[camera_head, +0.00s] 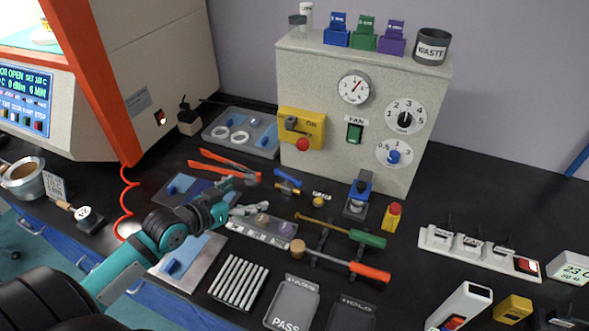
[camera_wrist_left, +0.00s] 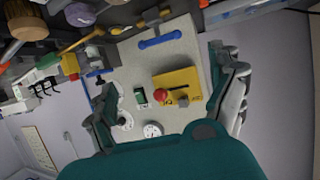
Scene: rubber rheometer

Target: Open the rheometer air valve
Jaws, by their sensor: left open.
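A small valve with a blue lever and a yellow body (camera_head: 287,182) lies on the black bench in front of the grey control box, in the head view. A blue bar (camera_wrist_left: 163,40) in the left wrist view may be its lever; I cannot be sure. My left gripper (camera_head: 250,194) is just left of the valve, its fingers apart and empty, not touching it as far as I can see. In the left wrist view the open gripper (camera_wrist_left: 165,78) faces the control box, with the blue bar beyond its fingertips. My right gripper is not in view.
The control box (camera_head: 320,80) carries a yellow switch box (camera_head: 318,125), a gauge and dials. Orange-handled pliers (camera_head: 225,163) lie behind the gripper. Tools on a rack (camera_head: 318,240), a tray of rods (camera_head: 240,280) and a blue-topped device (camera_head: 358,195) crowd the bench nearby.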

